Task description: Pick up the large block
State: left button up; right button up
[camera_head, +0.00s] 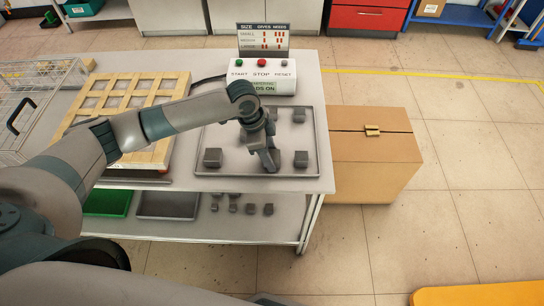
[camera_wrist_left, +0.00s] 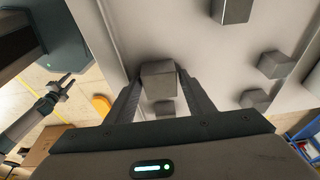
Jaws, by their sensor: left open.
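Several dark grey blocks sit on a shallow grey tray (camera_head: 240,171) on the table; one block (camera_head: 212,157) is near its front left, another (camera_head: 301,159) at its front right, another (camera_head: 299,115) at the back right. Another block (camera_wrist_left: 165,108) shows just below that one. Which block is the large one is unclear. My right gripper (camera_wrist_left: 62,85) shows small at left.
A control box (camera_head: 262,78) with buttons and a size sign (camera_head: 264,40) stands behind the tray. A wooden divided crate (camera_head: 85,107) is to the left, a wire basket (camera_head: 45,80) beyond. A cardboard box (camera_head: 375,160) stands right of the table. Smaller parts lie on the lower shelf.

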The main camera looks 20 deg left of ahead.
aim_at(275, 155)
dwell(0.3)
pick_arm(q)
grip_shut()
jog(key=shift+r, duration=0.1)
pick_arm(e)
jog(key=shift+d, duration=0.1)
